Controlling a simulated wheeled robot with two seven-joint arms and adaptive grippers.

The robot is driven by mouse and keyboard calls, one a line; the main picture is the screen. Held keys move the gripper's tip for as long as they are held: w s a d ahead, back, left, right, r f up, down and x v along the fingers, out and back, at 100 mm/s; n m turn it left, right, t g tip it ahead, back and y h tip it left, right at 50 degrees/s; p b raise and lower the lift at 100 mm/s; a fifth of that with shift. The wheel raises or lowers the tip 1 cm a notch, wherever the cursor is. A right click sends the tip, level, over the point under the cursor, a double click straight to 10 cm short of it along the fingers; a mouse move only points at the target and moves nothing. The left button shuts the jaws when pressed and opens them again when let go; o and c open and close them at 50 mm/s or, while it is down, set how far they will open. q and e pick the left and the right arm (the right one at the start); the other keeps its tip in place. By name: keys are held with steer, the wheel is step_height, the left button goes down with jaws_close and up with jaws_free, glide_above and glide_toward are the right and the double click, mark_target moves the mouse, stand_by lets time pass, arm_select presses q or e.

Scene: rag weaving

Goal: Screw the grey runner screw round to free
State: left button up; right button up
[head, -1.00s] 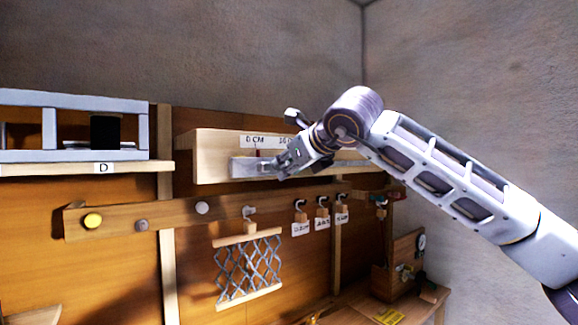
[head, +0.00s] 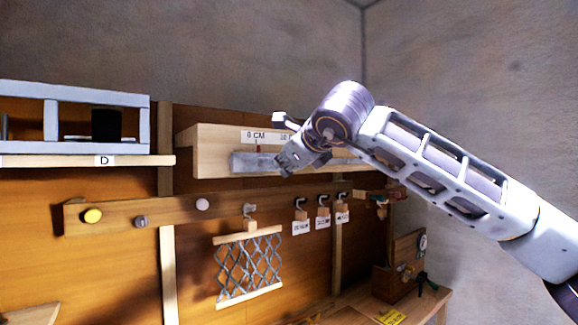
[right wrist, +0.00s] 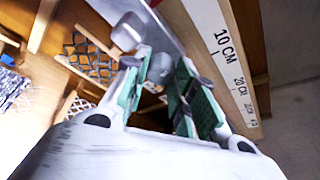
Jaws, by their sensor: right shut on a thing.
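The grey runner (head: 252,162) is a flat bar along the front of the pale wooden rail (head: 210,150), under a "0 CM" scale label (head: 256,136). My right gripper (head: 286,160) is at the right part of the runner's visible face and hides the screw in the head view. In the right wrist view, my right gripper (right wrist: 163,74) has its green-padded fingers closed around a small grey rounded piece (right wrist: 159,66), which looks like the runner screw. The rail's scale also shows there, with a "10 CM" mark. My left gripper is not in view.
A grey frame (head: 50,130) stands on the left shelf.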

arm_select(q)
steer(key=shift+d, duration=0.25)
arm_select(e)
steer(key=shift+f+n+t+h+b, duration=0.15)
steer(key=shift+n+t+h+b, duration=0.2)
steer(key=shift+n+b, duration=0.55)
arm_select(q)
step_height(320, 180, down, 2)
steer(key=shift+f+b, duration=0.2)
steer(key=shift+b, duration=0.1)
arm_select(e)
steer(key=shift+n+t, duration=0.35)
steer(key=shift+n, duration=0.05)
